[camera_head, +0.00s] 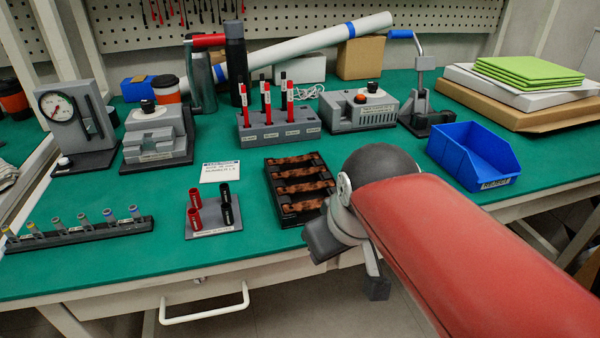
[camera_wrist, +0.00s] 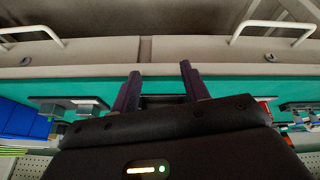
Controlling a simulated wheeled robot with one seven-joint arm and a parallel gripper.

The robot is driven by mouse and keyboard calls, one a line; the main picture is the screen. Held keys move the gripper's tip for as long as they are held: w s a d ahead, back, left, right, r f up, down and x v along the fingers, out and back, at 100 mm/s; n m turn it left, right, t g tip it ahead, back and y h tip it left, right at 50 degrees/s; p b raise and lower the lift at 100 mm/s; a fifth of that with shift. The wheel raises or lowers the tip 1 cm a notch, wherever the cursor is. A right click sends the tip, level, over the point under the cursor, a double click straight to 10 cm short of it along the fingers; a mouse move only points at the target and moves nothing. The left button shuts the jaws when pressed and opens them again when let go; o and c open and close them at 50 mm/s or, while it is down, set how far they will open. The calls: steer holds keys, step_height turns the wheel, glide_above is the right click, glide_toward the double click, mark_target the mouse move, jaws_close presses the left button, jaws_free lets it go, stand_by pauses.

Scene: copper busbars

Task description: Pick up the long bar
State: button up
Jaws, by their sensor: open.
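Several copper bars (camera_head: 303,187) lie crosswise, one behind another, in a black tray (camera_head: 275,200) on the green bench, left of my arm in the head view. They look similar in length, and I cannot tell which is the long one. My gripper (camera_wrist: 161,88) is open, its two dark fingers apart with nothing seen between them in the wrist view. In the head view it is partly hidden behind my arm, by the bench's front edge and apart from the tray. The bars cannot be made out in the wrist view.
A small stand with red and black cylinders (camera_head: 211,215) is left of the tray. A grey block with red and black pens (camera_head: 280,128) stands behind it. A blue bin (camera_head: 472,157) is to the right. Bare green bench lies in front of the tray.

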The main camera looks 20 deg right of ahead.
mark_target(299, 172)
steer(key=w+r+n, duration=0.2)
steer(key=w, duration=0.1)
steer(key=w+r+n+g, duration=0.1)
steer(key=w+r+n, duration=0.1)
steer(key=w, duration=0.1)
steer(key=w+r+n+g, duration=0.1)
steer(key=w+r+n, duration=0.2)
steer(key=shift+w+r+b, duration=0.1)
steer(key=shift+w+b, duration=0.1)
steer(key=shift+b, duration=0.15)
steer(key=w+r+n+g, duration=0.1)
steer(key=w+n, duration=0.2)
steer(key=w+r+n+g, duration=0.1)
steer(key=w+n, duration=0.1)
steer(key=w, duration=0.1)
steer(key=w+n+b, duration=0.1)
steer(key=w+n, duration=0.2)
steer(key=shift+w+r+n+g, duration=0.3)
steer(key=shift+w+r+g, duration=0.1)
steer(key=shift+w+a+f+b, duration=0.15)
steer(key=shift+f+b, duration=0.2)
steer(key=shift+f, duration=1.35)
steer(key=shift+w+a+f+b, duration=0.15)
steer(key=shift+f+b, duration=0.15)
steer(key=shift+f, duration=1.4)
steer(key=shift+d+f, duration=0.1)
steer(key=shift+f, duration=0.15)
jaws_close()
